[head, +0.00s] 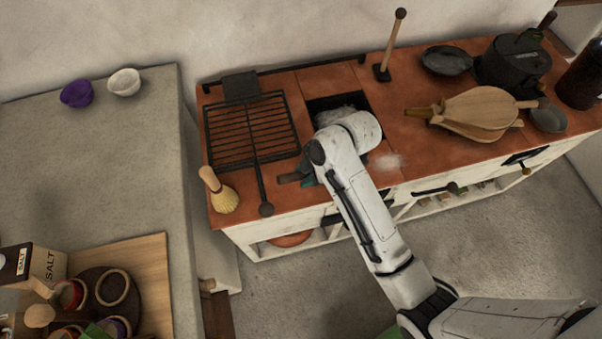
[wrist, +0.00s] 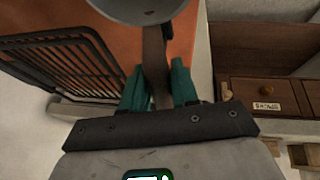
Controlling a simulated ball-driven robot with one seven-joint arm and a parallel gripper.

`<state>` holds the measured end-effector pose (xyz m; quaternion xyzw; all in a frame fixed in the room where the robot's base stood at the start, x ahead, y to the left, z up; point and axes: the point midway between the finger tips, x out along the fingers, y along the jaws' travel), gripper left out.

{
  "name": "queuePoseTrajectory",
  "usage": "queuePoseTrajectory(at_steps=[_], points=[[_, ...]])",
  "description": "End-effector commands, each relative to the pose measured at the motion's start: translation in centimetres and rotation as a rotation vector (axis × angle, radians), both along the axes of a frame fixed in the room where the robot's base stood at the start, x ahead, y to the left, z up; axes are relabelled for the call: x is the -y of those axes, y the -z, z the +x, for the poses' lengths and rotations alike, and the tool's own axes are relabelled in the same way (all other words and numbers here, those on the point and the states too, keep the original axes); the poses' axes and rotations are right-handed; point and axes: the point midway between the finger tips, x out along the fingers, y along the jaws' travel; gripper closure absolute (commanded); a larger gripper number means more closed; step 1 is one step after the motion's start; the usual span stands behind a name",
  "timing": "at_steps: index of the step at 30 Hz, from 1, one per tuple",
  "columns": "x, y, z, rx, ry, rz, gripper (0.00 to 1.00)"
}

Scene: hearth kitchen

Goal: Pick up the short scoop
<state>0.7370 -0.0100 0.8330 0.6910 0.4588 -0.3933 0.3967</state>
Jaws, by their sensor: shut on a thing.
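The short scoop shows in the wrist view, with a grey round bowl (wrist: 140,8) at the top edge and a dark flat handle (wrist: 155,62) running down from it. My gripper (wrist: 158,85) is shut on that handle, with one teal finger on each side. In the head view my gripper (head: 308,181) shows only as a teal bit beside my white arm, over the front of the terracotta hearth top (head: 400,165).
A black grill rack (head: 250,130) and a brush (head: 219,192) lie left of my gripper. Behind my arm is a square opening with ash (head: 345,103). Bellows (head: 475,108), a black pot (head: 513,65) and a grey round-ended utensil (head: 548,117) stand right. A grey counter (head: 90,150) is at left.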

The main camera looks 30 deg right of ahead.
Motion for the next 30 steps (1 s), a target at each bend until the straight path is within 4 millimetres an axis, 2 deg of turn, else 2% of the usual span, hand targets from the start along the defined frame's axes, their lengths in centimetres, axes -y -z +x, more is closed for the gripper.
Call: queuePoseTrajectory(at_steps=[3, 5, 9, 15, 21, 30], points=[[0.5, -2.7, -2.1, 0.006, 0.001, -0.001, 1.0], [0.7, -3.8, -3.2, 0.005, 0.001, -0.001, 1.0], [1.3, -5.0, -6.6, 0.002, 0.002, 0.0, 1.0], [2.0, -6.5, -9.8, 0.002, 0.001, -0.001, 1.0], [2.3, -7.3, -11.3, 0.002, 0.0, -0.001, 1.0], [2.4, -7.4, -11.5, 0.001, -0.001, 0.0, 1.0]])
